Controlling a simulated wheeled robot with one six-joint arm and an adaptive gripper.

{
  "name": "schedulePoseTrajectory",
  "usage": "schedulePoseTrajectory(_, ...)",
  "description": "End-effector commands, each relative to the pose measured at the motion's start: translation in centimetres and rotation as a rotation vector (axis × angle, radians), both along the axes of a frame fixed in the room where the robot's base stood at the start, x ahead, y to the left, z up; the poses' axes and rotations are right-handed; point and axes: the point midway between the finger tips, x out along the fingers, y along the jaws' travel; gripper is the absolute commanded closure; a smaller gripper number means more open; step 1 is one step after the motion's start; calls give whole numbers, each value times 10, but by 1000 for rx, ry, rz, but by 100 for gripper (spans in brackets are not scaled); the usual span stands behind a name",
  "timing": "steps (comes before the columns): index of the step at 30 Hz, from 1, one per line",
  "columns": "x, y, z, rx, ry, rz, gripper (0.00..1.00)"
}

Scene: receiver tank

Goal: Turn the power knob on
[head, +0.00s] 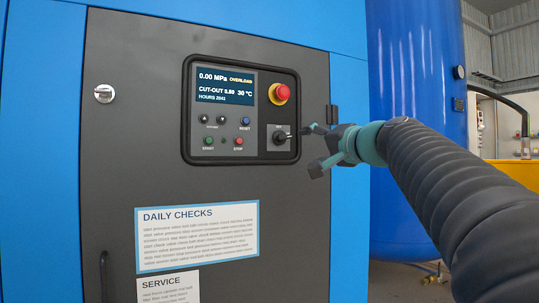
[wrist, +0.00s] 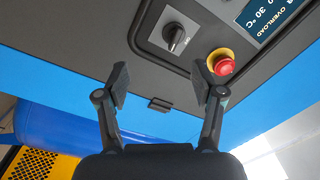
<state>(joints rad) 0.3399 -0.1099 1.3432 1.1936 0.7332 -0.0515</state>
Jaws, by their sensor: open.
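The power knob (head: 281,137) is a dark rotary knob on a grey plate at the lower right of the control panel. In the wrist view the knob (wrist: 175,38) lies beyond my fingers, with its bar and a light mark showing. My gripper (head: 312,149) is open in front of the panel, just right of the knob. In the wrist view my gripper (wrist: 160,85) has its two fingers wide apart with nothing between them. The fingers appear apart from the knob, though one fingertip overlaps its edge in the head view.
A red emergency stop (head: 280,93) on a yellow ring sits above the knob. The display (head: 226,86) reads OVERLOAD. Small buttons (head: 222,128) lie left of the knob. A hinge (head: 332,115) stands out right of the panel. A blue tank (head: 405,70) stands at the right.

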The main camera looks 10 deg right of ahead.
Motion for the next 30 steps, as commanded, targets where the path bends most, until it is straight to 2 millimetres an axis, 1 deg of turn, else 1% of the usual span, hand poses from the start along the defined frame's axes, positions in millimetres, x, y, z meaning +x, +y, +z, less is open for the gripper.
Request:
schedulePoseTrajectory(1, -1, 1, -1, -98, -37, -2, 32)
schedulePoseTrajectory(4, -4, 2, 5, -325, -115, -10, 32)
schedulePoseTrajectory(9, -12, 3, 25, -728, -245, -26, 32)
schedulePoseTrajectory(12, -15, 3, 30, -910, -298, -30, 32)
schedulePoseTrajectory(15, -15, 3, 29, -1031, -331, -29, 32)
schedulePoseTrajectory(18, -15, 3, 28, -1095, -352, -27, 32)
schedulePoseTrajectory(23, -8, 5, 29, -1121, -361, -25, 32)
schedulePoseTrajectory(26, 4, 9, 29, -1121, -360, -23, 32)
schedulePoseTrajectory(30, 28, 17, 29, -1118, -360, -22, 32)
